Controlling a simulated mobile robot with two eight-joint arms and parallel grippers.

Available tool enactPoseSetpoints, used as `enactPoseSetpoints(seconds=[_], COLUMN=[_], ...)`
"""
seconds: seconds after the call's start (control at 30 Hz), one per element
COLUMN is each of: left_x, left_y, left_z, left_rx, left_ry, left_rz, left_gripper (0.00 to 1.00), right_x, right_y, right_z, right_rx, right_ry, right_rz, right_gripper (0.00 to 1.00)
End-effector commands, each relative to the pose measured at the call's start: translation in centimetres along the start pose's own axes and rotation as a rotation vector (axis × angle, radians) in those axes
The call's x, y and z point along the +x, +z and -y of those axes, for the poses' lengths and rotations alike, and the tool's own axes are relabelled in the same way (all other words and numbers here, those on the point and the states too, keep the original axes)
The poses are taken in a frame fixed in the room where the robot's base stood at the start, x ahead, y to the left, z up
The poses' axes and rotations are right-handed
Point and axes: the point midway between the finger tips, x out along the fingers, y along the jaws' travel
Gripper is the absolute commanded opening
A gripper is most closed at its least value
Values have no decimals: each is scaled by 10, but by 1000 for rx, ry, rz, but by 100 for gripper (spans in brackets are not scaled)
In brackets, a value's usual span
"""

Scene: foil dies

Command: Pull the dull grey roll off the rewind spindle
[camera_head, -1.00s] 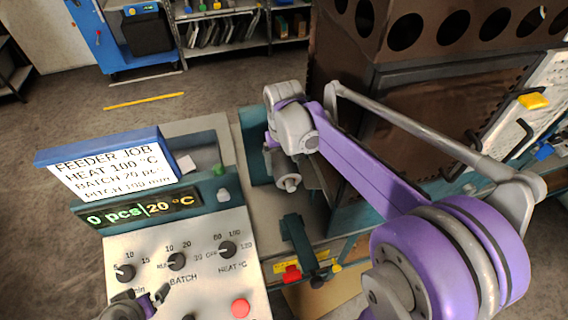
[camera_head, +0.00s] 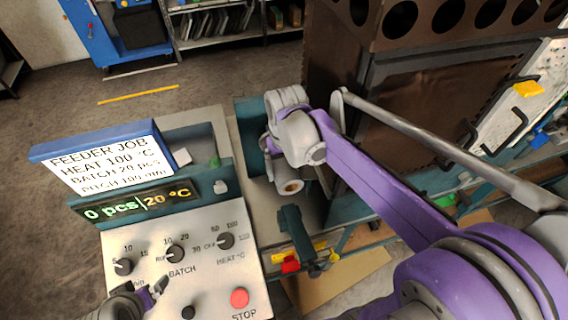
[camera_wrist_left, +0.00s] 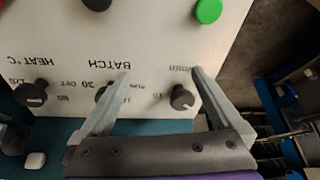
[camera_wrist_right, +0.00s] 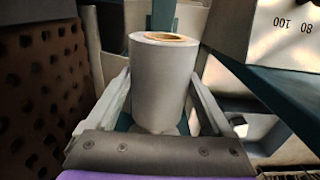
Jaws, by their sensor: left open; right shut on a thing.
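The dull grey roll (camera_wrist_right: 158,88) stands between the fingers of my right gripper (camera_wrist_right: 160,76), which is shut on it. The roll's upper end shows a tan, hollow-looking core. In the head view, the roll (camera_head: 290,187) hangs below my right gripper (camera_head: 281,168), with its tan core end facing the camera. The rewind spindle is not clearly visible, and no shaft shows in the core. My left gripper (camera_head: 146,293) is open and empty above the control panel (camera_head: 205,270); its fingers (camera_wrist_left: 160,74) also show in the left wrist view.
A sign board (camera_head: 105,158) and a display (camera_head: 140,203) stand behind the panel's knobs. A teal bracket (camera_head: 297,232) is just in front of the roll. A large brown perforated housing (camera_head: 430,105) stands close to the right arm.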

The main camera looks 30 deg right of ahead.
Motion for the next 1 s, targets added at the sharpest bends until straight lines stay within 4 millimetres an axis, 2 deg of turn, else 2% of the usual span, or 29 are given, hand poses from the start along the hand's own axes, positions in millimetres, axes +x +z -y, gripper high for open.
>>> enactPoseSetpoints(seconds=[1.0], left_x=[-6], left_y=[-6], left_z=[0], left_rx=[0], left_ry=[0], left_rz=[-6], left_gripper=[100], right_x=[-1], right_y=[51], right_z=[0], right_rx=[1], right_ry=[0], right_rz=[0], right_gripper=[10])
